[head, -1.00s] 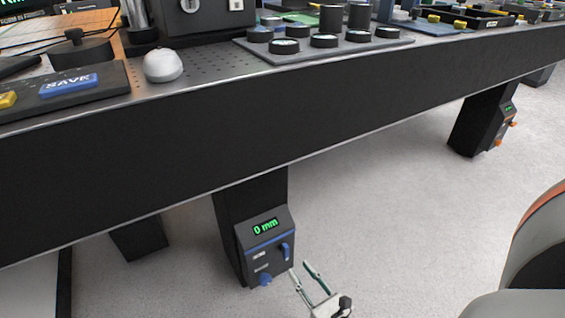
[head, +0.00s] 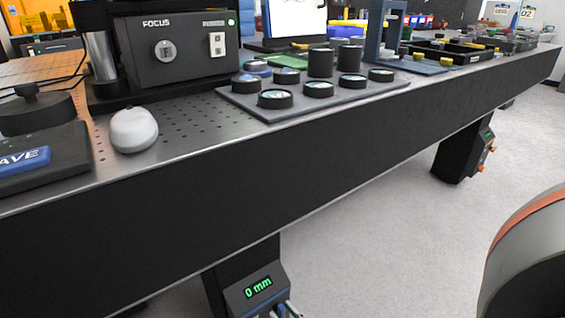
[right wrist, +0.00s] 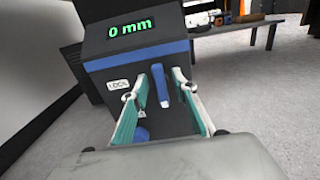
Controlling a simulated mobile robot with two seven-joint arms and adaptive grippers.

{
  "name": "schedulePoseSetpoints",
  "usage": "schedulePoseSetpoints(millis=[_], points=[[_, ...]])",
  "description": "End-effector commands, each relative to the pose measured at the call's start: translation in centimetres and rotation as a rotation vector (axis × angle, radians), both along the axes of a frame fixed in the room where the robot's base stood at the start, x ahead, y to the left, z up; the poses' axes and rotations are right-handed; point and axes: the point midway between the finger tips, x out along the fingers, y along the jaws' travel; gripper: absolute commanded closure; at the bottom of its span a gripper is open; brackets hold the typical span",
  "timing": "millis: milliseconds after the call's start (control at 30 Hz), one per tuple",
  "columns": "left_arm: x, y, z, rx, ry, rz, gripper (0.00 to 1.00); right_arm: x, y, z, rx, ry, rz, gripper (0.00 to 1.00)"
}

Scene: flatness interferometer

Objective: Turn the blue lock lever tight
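The blue lock lever (right wrist: 160,85) stands upright on the dark control box (right wrist: 110,60), beside a small LOCK label, in the right wrist view. My right gripper (right wrist: 162,100) is open, with one teal-padded finger on each side of the lever. Gaps show between the lever and both fingers; I cannot tell whether they touch lower down. In the head view the box (head: 244,294) shows a green "0 mm" display at the bottom edge. Only the tips of my right gripper (head: 284,309) show there, at the box's right side, and the lever is not clearly visible. My left gripper is not in view.
A blue knob (right wrist: 140,132) sits low on the box, partly behind the left finger. The dark table edge (head: 300,170) overhangs the box. A second leg box (head: 464,153) with orange controls stands farther right. Open floor (head: 400,240) lies to the right.

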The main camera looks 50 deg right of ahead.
Motion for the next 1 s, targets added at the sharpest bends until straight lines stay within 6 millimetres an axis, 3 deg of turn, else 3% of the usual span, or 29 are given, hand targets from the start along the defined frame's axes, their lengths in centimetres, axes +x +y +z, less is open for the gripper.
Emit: schedulePoseSetpoints(millis=[167,300,667,1000], points=[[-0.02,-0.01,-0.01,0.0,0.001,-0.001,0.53,-0.01,0.0,0.0,0.0,0.0,0.0,0.72],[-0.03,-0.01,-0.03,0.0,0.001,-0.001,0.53,0.01,0.0,0.01,0.0,0.0,0.0,1.0],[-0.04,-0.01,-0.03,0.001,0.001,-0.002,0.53,0.17,-0.03,0.15,-0.021,0.002,-0.001,1.0],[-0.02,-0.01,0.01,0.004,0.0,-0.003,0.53,0.4,0.14,0.29,-0.204,0.043,0.0,1.0]])
